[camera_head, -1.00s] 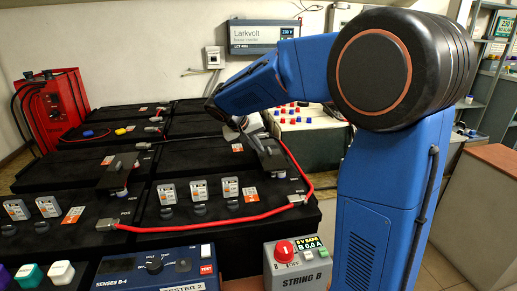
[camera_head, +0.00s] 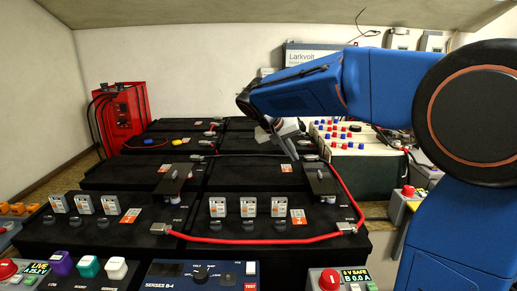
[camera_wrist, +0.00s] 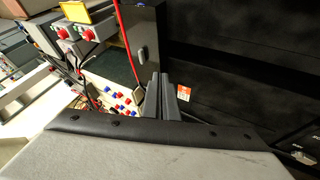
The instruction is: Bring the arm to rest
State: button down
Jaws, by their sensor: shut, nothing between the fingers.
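My blue arm (camera_head: 300,92) reaches from the right across the back of the battery bank in the head view. My gripper (camera_head: 292,154) hangs down at the end of the arm, above the black batteries (camera_head: 245,172). Its two grey fingers are together with nothing between them in the wrist view (camera_wrist: 161,82). The fingertips appear above the battery tops, but I cannot tell the exact gap.
A red cable (camera_head: 260,240) loops over the front and right batteries. A white-topped case with red and blue caps (camera_head: 345,137) stands behind right. A red charger (camera_head: 122,115) is at back left. A blue tester (camera_head: 200,274) and switch boxes (camera_head: 338,280) line the front.

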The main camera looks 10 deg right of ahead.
jog(key=s+f+n+y, duration=0.1)
jog(key=s+f, duration=0.3)
jog(key=s, duration=0.7)
jog(key=s+d+f+n+y, duration=0.1)
jog(key=s+f+y, duration=0.2)
jog(key=s, duration=0.9)
jog(key=s+f+n+t+y, duration=0.1)
jog(key=s+f, duration=0.4)
jog(key=s, duration=0.6)
jog(key=shift+s+d+n+y, duration=0.2)
jog(key=shift+s+n+y, duration=0.15)
jog(key=shift+y, duration=0.35)
jog(key=shift+s+a+f, duration=0.1)
jog(key=shift+s+f, duration=0.25)
jog(key=shift+s, duration=0.05)
